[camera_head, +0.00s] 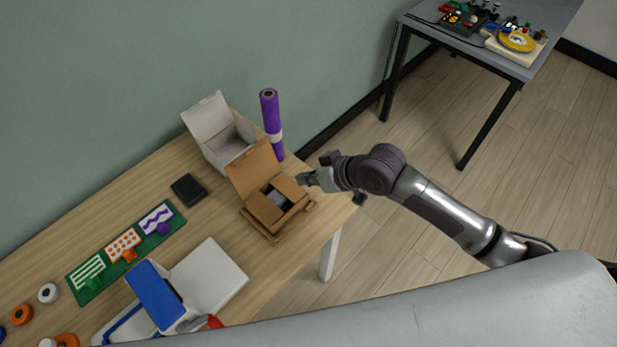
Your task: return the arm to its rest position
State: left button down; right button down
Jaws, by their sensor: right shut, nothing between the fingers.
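My right arm reaches in from the right side of the head view. My right gripper (308,178) is shut and empty, just right of an open cardboard box (265,211) near the table's right end. I cannot tell whether the fingers touch the box's flap. My left gripper is not in view.
The wooden table (210,222) also bears a white open box (218,138), a purple roll (271,122), a black block (188,190), a green board (120,258) and a blue-and-white case (212,278). A grey table (480,45) stands at the back right. Floor lies clear between them.

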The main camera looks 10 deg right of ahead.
jog(key=s+d+f+m+g+h, duration=0.15)
jog(key=s+d, duration=0.25)
jog(key=s, duration=0.4)
jog(key=s+d+f+m+h, duration=0.1)
jog(key=s+d+h, duration=0.25)
jog(key=s, duration=0.35)
jog(key=s+d+f+m+g+h, duration=0.1)
jog(key=s+d+m+h, duration=0.1)
jog(key=s+d, duration=0.45)
notch_tip(320, 180, down, 28)
jog(key=s+a+g+b, duration=0.2)
jog(key=s, duration=0.1)
jog(key=s+d+f, duration=0.1)
jog(key=s+f, duration=0.7)
jog(key=f, duration=0.1)
jog(key=s+d+f+b, duration=0.1)
jog(key=s+d+f, duration=0.1)
jog(key=s+f, duration=0.6)
jog(key=shift+d+f+n+g+b, duration=0.25)
jog(key=shift+f+n+g+b, duration=0.1)
jog(key=shift+f+n, duration=0.1)
jog(key=shift+r, duration=0.1)
